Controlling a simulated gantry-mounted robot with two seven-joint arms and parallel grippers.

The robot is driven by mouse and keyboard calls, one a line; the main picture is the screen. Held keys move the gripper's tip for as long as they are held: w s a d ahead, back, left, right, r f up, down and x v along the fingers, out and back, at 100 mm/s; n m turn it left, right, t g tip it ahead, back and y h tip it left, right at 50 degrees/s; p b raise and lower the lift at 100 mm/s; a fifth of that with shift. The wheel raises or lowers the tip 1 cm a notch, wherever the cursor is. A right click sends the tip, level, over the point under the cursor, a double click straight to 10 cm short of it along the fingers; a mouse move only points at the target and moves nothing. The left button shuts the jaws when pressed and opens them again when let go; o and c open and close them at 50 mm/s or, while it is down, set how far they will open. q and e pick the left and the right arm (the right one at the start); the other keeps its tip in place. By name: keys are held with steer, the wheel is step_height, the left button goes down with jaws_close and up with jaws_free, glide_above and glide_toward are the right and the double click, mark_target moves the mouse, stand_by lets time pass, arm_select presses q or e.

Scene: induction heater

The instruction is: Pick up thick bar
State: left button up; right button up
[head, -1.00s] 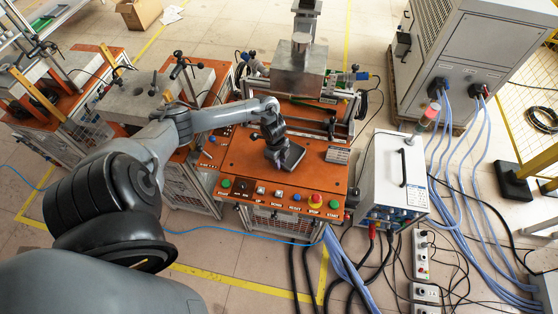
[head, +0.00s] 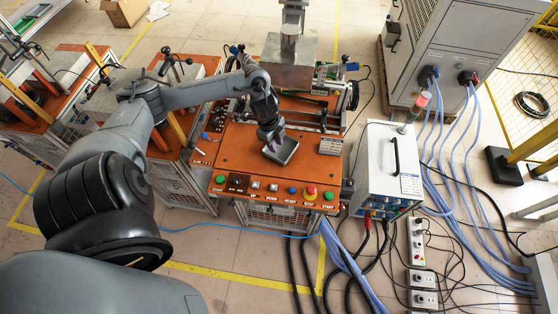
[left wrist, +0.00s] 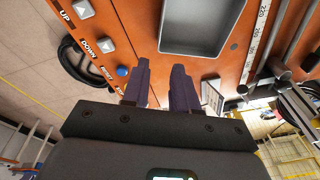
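My left gripper (head: 271,138) points down over the orange work table (head: 232,152), at a shallow grey tray (head: 290,149). In the left wrist view its two dark fingers (left wrist: 160,80) stand apart with nothing between them. The grey tray (left wrist: 201,30) lies ahead of the fingertips, and the part of its inside that shows is empty. I cannot tell which, if any, is the thick bar. My right gripper is not in view.
A row of buttons (head: 274,187) lines the table's front edge. A metal block on a press (head: 289,66) stands behind the tray. A white power unit (head: 384,165) stands to the right, with cables on the floor.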

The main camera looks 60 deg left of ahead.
arm_select(q)
steer(key=w+d+f+t, duration=0.2)
steer(key=d+f, duration=0.2)
steer(key=d, duration=0.8)
steer(key=s+d+r+n+t, duration=0.1)
steer(key=s+d+r+n, duration=0.1)
steer(key=d, duration=0.5)
steer(key=s+d+r+n+t, duration=0.1)
steer(key=s+d+r+n, duration=0.1)
steer(key=d, duration=0.6)
steer(key=shift+s+r+n+t+y, duration=0.2)
steer(key=shift+s+n+t+y, duration=0.2)
steer(key=shift+n, duration=0.1)
steer(key=shift+o, duration=1.3)
steer(key=s+r+n+g, duration=0.2)
steer(key=s+r+n, duration=0.2)
steer(key=s, duration=0.4)
steer(key=shift+s+d+r+n+g, duration=0.25)
steer(key=shift+s+d+n+g, duration=0.05)
steer(key=shift+n, duration=0.4)
